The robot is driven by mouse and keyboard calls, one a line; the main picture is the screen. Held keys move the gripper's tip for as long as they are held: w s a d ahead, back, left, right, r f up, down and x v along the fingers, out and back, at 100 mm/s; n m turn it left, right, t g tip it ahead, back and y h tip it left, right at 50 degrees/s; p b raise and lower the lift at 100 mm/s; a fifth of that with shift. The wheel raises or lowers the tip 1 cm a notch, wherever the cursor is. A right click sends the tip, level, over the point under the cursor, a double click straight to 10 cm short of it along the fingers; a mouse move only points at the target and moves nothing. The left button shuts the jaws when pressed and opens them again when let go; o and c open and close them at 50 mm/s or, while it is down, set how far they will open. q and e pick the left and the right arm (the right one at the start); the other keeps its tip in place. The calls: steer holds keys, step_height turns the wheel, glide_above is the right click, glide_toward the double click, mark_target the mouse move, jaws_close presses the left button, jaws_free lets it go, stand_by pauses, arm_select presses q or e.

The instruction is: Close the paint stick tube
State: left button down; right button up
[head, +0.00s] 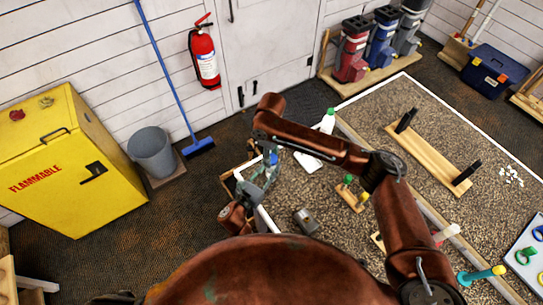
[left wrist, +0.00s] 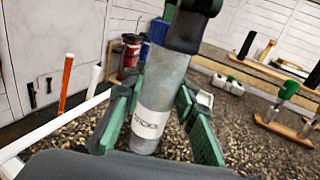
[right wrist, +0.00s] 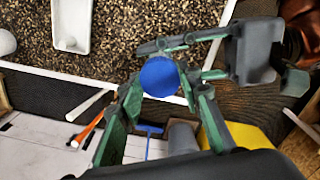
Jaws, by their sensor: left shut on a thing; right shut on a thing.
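My left gripper (left wrist: 155,115) is shut around a grey, translucent paint stick tube (left wrist: 168,80) with a white label, upright between its green fingers. The dark body of my right gripper covers the tube's top end in the left wrist view. My right gripper (right wrist: 160,85) is shut on a round blue cap (right wrist: 159,76), seen end-on between its green fingers. In the head view, the right gripper (head: 268,165) is at the centre left, close to the left one.
A grey bucket (head: 151,152), a blue broom (head: 198,147) and a yellow flammable cabinet (head: 70,165) stand left. A speckled mat with a white bottle (head: 328,120) and a wooden rack (head: 430,150) lies right.

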arm_select(q)
steer(key=shift+d, duration=0.1)
arm_select(e)
steer(key=shift+m, duration=1)
steer(key=o, duration=1.4)
step_height(320, 180, up, 12)
steer(key=shift+r, duration=0.1)
arm_select(q)
steer(key=c, duration=1.5)
jaws_free()
steer(key=shift+o, duration=0.2)
